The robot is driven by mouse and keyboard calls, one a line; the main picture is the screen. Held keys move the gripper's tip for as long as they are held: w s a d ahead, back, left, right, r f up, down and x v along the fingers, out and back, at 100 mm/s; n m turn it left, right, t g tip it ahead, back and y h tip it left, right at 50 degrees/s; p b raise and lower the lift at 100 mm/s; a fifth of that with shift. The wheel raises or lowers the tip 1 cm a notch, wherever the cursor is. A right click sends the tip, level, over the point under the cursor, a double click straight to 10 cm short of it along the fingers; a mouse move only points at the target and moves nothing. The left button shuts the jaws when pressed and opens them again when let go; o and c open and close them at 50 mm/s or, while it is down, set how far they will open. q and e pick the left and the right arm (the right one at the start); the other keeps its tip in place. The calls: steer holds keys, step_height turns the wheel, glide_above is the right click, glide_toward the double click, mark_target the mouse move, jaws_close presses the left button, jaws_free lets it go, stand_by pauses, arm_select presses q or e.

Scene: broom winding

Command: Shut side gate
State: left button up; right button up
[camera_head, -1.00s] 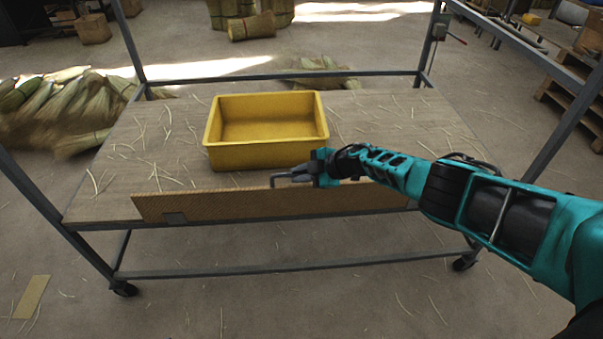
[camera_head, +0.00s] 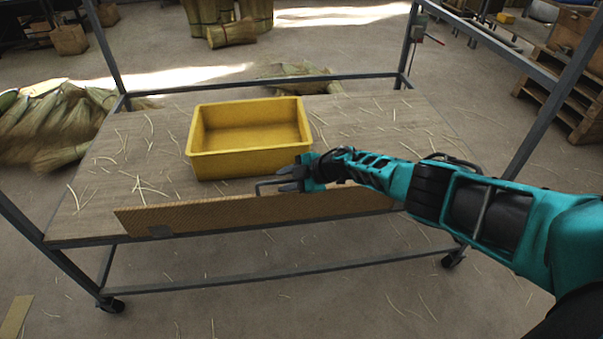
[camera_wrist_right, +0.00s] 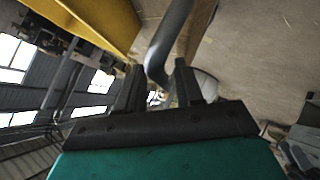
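The side gate (camera_head: 215,215) is a long, low brown board along the front edge of the wheeled cart. My right gripper (camera_head: 285,180) is at this handle. The gate's right part is partly behind my right arm. My left gripper is not in view.
A yellow bin (camera_head: 248,160) stands on the cart's deck (camera_head: 100,185), close behind the gate. Straw lies scattered on the deck. Metal posts (camera_head: 550,110) rise at the cart's corners. Straw bundles (camera_head: 50,125) lie at the left, and wooden pallets (camera_head: 560,90) stand at the right.

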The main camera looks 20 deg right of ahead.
steer(key=p+v, duration=0.2)
steer(key=v, duration=1)
steer(key=shift+r, duration=0.2)
steer(key=shift+d, duration=0.1)
